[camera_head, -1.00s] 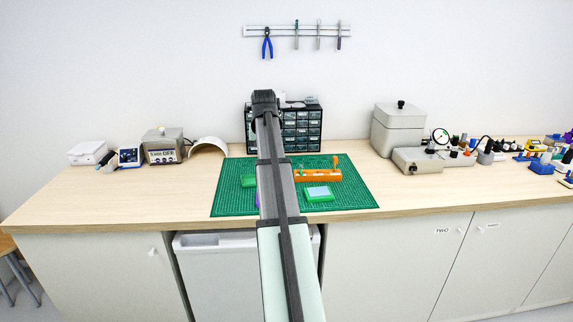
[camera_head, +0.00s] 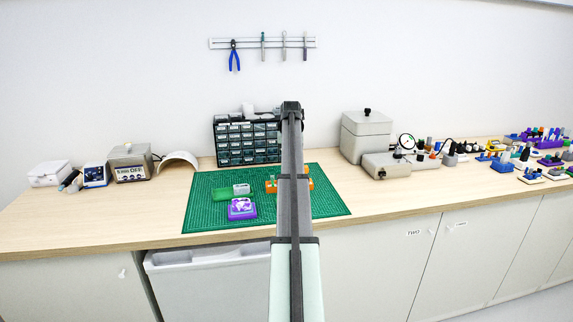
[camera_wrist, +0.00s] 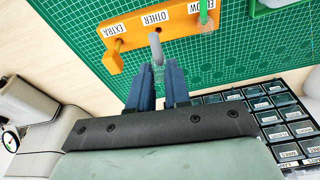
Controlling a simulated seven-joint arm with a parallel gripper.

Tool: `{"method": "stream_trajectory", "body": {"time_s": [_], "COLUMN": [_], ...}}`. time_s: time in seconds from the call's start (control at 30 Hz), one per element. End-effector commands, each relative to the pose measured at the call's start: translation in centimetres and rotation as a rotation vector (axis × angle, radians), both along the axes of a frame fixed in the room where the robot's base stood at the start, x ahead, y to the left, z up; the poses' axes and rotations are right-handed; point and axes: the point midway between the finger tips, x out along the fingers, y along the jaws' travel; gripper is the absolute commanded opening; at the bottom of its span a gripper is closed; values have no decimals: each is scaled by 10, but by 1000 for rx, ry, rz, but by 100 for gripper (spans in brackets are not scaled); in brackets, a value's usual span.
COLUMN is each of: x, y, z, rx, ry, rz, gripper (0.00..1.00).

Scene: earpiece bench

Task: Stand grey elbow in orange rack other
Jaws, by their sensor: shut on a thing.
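The orange rack (camera_head: 271,187) lies on the green mat, partly hidden behind my arm in the head view. In the wrist view, the orange rack (camera_wrist: 136,37) shows labels EXTRA, OTHER and FLOW. The grey elbow (camera_wrist: 156,48) is held between the blue fingers of my gripper (camera_wrist: 159,72). Its far end overlaps the rack's edge by the OTHER label, close to a small dark hole. I cannot tell whether it touches the rack or is above it. My gripper is hidden in the head view. A green piece (camera_wrist: 203,12) stands at FLOW and an orange peg at EXTRA.
A purple tray (camera_head: 241,213) with a whitish thing and a green tray (camera_head: 221,195) beside a grey-white block (camera_head: 241,189) are on the mat (camera_head: 325,200). A drawer cabinet (camera_head: 235,143) stands behind. Grey boxes (camera_head: 366,137) stand to the right.

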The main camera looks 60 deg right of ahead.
Motion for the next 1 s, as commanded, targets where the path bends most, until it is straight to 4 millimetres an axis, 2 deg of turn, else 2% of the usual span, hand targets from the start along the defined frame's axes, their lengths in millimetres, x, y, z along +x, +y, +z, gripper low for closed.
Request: {"method": "stream_trajectory", "body": {"time_s": [0.2, 0.63, 1.0], "x": [2, 1, 1], "y": [-1, 0, 0], "z": [1, 0, -17], "rx": [8, 10, 11], "ry": [8, 10, 10], "rz": [65, 68, 67], "gripper": [0, 0, 0]}}
